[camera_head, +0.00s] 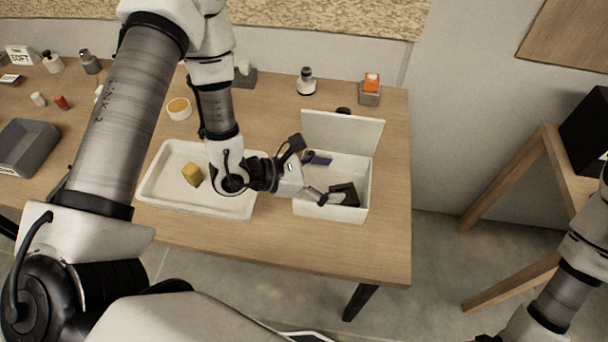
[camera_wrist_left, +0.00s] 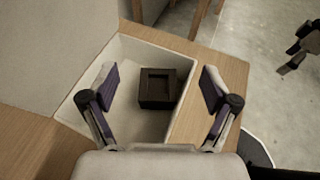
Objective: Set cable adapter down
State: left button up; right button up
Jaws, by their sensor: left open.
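The cable adapter, which I take to be the black square block (camera_wrist_left: 157,88), lies inside the open white box (camera_wrist_left: 100,62). It has a recessed top. In the head view the black block (camera_head: 349,190) shows at the right side of the white box (camera_head: 337,213), partly covered by a finger. My left gripper (camera_head: 325,177) is over the box with its fingers apart. In the left wrist view my left gripper (camera_wrist_left: 162,92) is open, with the block between and below the fingers, apparently touching neither. My right gripper (camera_wrist_left: 298,48) shows only small and dark at the wrist view's edge.
The box's raised lid (camera_head: 343,131) stands at its back. A white tray (camera_head: 152,188) with a yellow block (camera_head: 192,174) is left of the box. Behind are a round container (camera_head: 179,108), a small bottle (camera_head: 306,82) and a grey block with an orange top (camera_head: 370,90). The table's right edge is clear.

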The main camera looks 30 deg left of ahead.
pick_arm(q)
jog(key=shift+v, duration=3.95)
jog(key=shift+d+f, duration=0.1)
jog(key=shift+c, duration=0.4)
